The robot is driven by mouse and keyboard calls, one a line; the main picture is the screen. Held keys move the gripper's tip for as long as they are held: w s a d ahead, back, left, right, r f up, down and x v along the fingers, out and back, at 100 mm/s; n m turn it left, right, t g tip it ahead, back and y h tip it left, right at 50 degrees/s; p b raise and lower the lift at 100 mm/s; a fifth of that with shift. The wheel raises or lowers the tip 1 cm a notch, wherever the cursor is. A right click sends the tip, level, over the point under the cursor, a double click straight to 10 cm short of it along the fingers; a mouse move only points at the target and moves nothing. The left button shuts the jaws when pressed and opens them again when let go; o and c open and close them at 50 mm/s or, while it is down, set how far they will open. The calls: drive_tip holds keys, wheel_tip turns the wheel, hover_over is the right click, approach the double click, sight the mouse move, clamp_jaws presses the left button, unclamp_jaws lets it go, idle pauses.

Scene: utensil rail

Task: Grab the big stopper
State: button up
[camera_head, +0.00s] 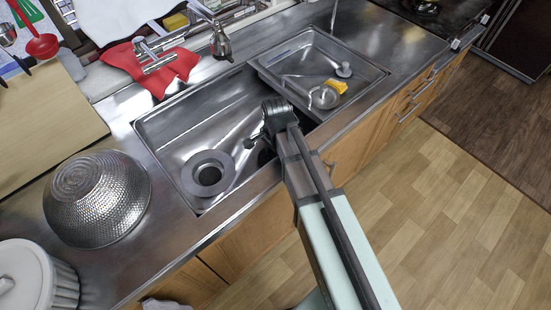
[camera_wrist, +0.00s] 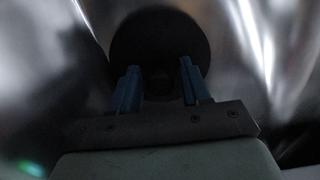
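In the head view, a grey round ring-shaped piece (camera_head: 208,173) with a dark centre lies on the floor of the left sink basin. I cannot tell for sure that it is the big stopper. My gripper (camera_head: 262,138) is low in the same basin, to the right of that ring, partly hidden by my own arm. In the wrist view my gripper (camera_wrist: 159,84) shows two blue fingers apart, with a gap between them. A dark round disc (camera_wrist: 158,35) with a small rounded centre lies beyond the fingers. Whether they touch it is too dark to tell.
The right basin (camera_head: 385,72) holds a round metal lid (camera_head: 323,97) and a yellow piece (camera_head: 337,86). A metal colander (camera_head: 97,200) and a white container (camera_head: 35,275) stand left. Basin walls surround my gripper.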

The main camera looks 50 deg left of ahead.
clamp_jaws()
idle(0.3)
